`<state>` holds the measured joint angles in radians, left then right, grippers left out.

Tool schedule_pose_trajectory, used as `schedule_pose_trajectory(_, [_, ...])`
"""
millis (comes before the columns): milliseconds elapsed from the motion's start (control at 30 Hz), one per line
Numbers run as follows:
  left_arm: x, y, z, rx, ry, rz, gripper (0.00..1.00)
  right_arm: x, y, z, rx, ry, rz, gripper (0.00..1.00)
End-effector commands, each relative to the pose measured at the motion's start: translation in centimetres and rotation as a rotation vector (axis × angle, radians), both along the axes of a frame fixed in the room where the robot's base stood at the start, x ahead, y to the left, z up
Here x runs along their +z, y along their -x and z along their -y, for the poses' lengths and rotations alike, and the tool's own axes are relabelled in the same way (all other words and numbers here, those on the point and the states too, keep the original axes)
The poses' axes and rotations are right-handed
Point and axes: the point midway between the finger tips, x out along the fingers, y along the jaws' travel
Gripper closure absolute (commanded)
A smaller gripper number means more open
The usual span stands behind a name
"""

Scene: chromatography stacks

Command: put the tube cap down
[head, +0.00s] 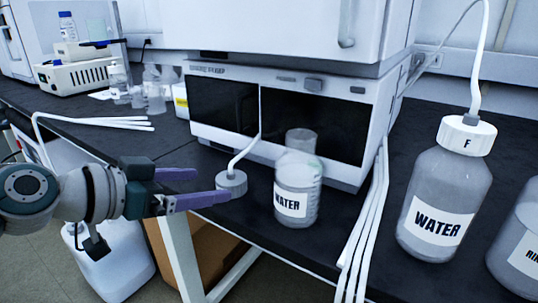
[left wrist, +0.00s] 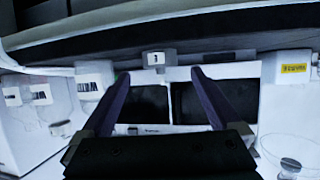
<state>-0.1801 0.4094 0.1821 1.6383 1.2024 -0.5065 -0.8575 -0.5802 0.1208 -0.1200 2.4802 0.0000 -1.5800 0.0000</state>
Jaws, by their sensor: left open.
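The grey ribbed tube cap (head: 231,180) is upright at the black counter's front edge, left of the water beaker, and appears to rest on the counter. A white tube rises from its top toward the instrument front. My left gripper (head: 211,186) comes in from the left with its purple fingers spread. The nearer fingertip overlaps the cap's lower front; I cannot tell whether it touches. The farther fingertip is short of the cap. The left wrist view shows the open fingers (left wrist: 160,74) with nothing clearly clamped; I cannot identify the cap there. My right gripper is not in view.
A clear beaker labelled WATER (head: 296,190) stands close right of the cap. The white instrument (head: 230,75) is behind. White tubes (head: 364,225) hang over the counter's edge near a large WATER bottle (head: 440,205). A white jug (head: 105,265) stands below the left arm.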

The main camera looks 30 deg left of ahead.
Motion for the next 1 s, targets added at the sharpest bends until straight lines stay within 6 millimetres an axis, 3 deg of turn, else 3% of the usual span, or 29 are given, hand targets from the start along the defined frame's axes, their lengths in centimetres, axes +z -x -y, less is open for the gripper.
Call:
schedule_pose_trajectory(200, [1.7,3.9,-0.9,-0.002,-0.002,-0.002,0.03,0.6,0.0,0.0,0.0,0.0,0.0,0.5])
schedule_pose_trajectory(467, [2.4,6.0,-1.0,-0.01,0.001,-0.008,0.03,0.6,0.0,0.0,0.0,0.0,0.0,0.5])
schedule_pose_trajectory(567, [1.3,7.3,1.9,-0.08,0.004,-0.075,0.03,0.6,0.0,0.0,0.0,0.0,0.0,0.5])
schedule_pose_trajectory(633, [-0.4,9.2,5.5,-0.162,-0.003,-0.178,0.03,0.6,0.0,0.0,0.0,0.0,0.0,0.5])
schedule_pose_trajectory(700, [-2.1,11.8,9.1,-0.23,-0.026,-0.315,0.03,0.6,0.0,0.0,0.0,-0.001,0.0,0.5])
schedule_pose_trajectory(800, [-3.7,15.6,12.1,-0.243,-0.086,-0.515,0.03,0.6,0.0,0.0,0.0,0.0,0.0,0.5])
schedule_pose_trajectory(1000, [-3.6,20.5,12.1,-0.041,-0.18,-0.771,0.03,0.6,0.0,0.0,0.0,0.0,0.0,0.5])
